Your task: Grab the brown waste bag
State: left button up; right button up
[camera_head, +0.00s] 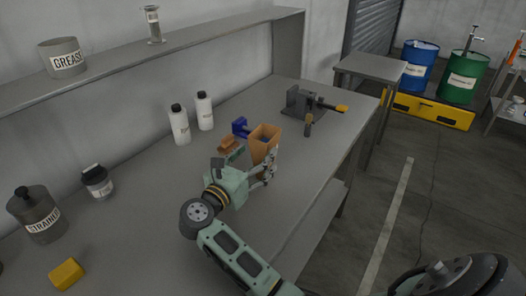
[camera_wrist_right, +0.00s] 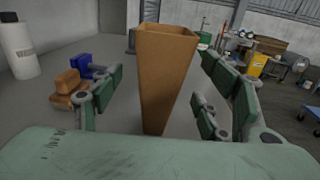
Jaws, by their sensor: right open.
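The brown waste bag (camera_head: 264,142) stands upright on the grey workbench (camera_head: 310,160) in the head view. It is an open-topped brown bag, and it also stands in the middle of the right wrist view (camera_wrist_right: 165,80). My right gripper (camera_head: 266,170) is open, with its fingers on either side of the bag's lower part. In the wrist view the fingers look apart from the bag. Part of the bag's lower side is hidden by the gripper in the head view. My left gripper is not in view.
Brown blocks (camera_head: 229,146) and a blue vise-like object (camera_head: 241,127) sit just left of the bag. Two white bottles (camera_head: 180,124) stand near the wall. A dark tool with an orange handle (camera_head: 308,103) is farther back. The bench's right side is clear.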

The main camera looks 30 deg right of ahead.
jog(key=p+x, duration=0.2)
jog(key=x, duration=0.2)
jog(key=shift+w+d, duration=0.2)
jog(key=shift+d, duration=0.15)
jog(key=shift+w+d+f, duration=0.1)
jog(key=shift+d, duration=0.1)
jog(key=shift+c, duration=0.2)
jog(key=c, duration=0.6)
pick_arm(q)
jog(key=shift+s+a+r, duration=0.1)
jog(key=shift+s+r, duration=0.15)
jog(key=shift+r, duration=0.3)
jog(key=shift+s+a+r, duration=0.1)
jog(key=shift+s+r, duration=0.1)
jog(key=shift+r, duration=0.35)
pick_arm(e)
jog(key=c, duration=0.6)
